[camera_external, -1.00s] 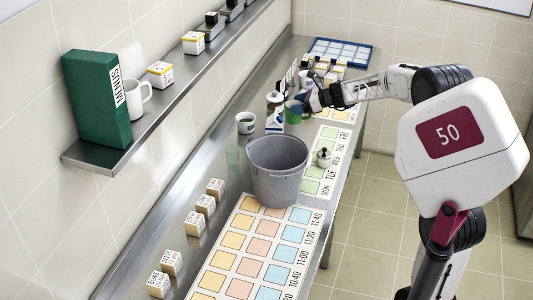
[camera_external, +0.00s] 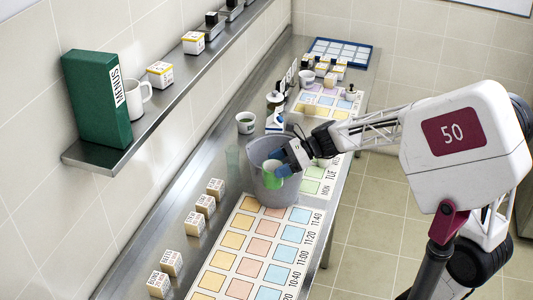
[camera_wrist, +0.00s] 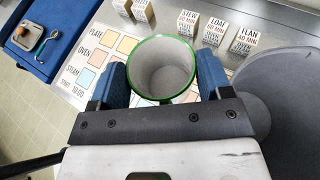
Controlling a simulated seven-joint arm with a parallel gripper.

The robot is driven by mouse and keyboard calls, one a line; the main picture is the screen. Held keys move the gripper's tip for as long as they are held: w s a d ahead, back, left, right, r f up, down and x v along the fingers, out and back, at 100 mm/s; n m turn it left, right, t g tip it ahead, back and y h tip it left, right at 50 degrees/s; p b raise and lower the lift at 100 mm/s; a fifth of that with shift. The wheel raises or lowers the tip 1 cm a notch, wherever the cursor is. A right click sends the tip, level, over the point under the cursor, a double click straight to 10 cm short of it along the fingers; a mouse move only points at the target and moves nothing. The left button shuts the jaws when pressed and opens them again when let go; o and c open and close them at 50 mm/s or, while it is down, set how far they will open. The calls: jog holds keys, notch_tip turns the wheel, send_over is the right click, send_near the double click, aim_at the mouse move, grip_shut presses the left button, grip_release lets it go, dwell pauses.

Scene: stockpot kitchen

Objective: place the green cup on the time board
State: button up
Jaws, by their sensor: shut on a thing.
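The green cup (camera_external: 272,180) is in my gripper (camera_external: 270,166), held in front of the grey bucket's near side in the outside view. In the wrist view the cup (camera_wrist: 163,68) shows its green rim and pale, empty-looking inside, between the two blue fingers of my gripper (camera_wrist: 163,80). The time board (camera_external: 240,282) lies flat on the steel counter in front of the bucket, with yellow, pink and blue squares and times along its right edge. Part of the time board (camera_wrist: 98,55) shows beyond the cup in the wrist view. The cup seems above the counter; its exact height is unclear.
The grey bucket (camera_external: 262,150) stands at the board's far end, close beside my gripper; it fills the right of the wrist view (camera_wrist: 290,100). Several lettered blocks (camera_external: 195,223) line the counter left of the board. A white cup (camera_external: 246,123) stands behind. A shelf (camera_external: 100,155) overhangs at left.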

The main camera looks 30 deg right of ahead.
jog(key=s+a+f+n+g, duration=0.1)
jog(key=s+a+g, duration=0.15)
jog(key=s, duration=0.55)
jog(key=s+a+f+n+g, duration=0.1)
jog(key=s+a+n, duration=0.15)
jog(key=s, duration=0.45)
notch_tip(320, 180, down, 16)
jog(key=shift+r+m, duration=0.25)
jog(key=shift+m, duration=0.2)
jog(key=shift+t, duration=0.25)
jog(key=w+a+f, duration=0.1)
jog(key=w+a, duration=0.7)
jog(key=w, duration=0.5)
jog(key=shift+w+a+f, duration=0.2)
jog(key=shift+a+f, duration=0.05)
jog(key=shift+a, duration=0.15)
jog(key=shift+f, duration=1.75)
jog(key=shift+f, duration=0.15)
